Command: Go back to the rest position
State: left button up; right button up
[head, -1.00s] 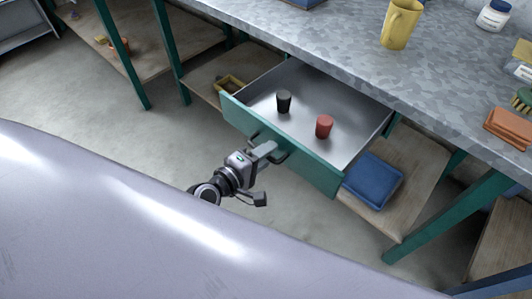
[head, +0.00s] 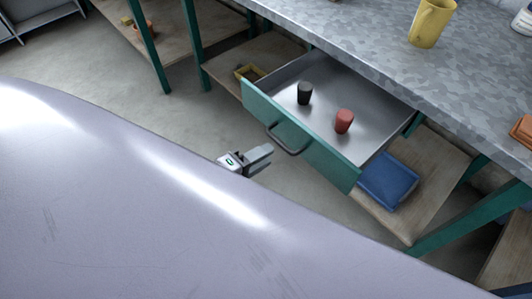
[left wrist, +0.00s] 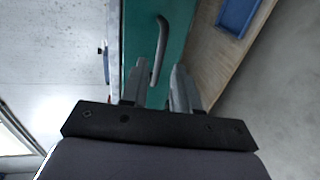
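My left gripper (head: 260,158) is in front of the drawer, apart from its dark handle (head: 286,142); much of its arm is hidden behind my own body. The green-fronted drawer (head: 318,156) stands pulled out under the workbench. A black cup-shaped piece (head: 304,93) and a red one (head: 344,121) stand inside it. My right gripper is not in view.
The grey bench top (head: 380,60) carries a yellow mug (head: 432,22). A blue tray (head: 388,182) lies on the wooden lower shelf, right of the drawer. Green legs (head: 470,220) support the bench. Concrete floor (head: 120,75) is free to the left.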

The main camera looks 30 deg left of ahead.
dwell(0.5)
pick_arm(q)
jog(key=s+f+m+g+y+p, duration=0.2)
jog(key=s+f+m, duration=0.5)
jog(key=m, duration=0.9)
jog(key=s+g+y, duration=0.1)
jog(key=s+g, duration=0.1)
jog(key=shift+s+a+f, duration=0.25)
jog(key=shift+s+f, duration=0.05)
jog(key=shift+f, duration=0.05)
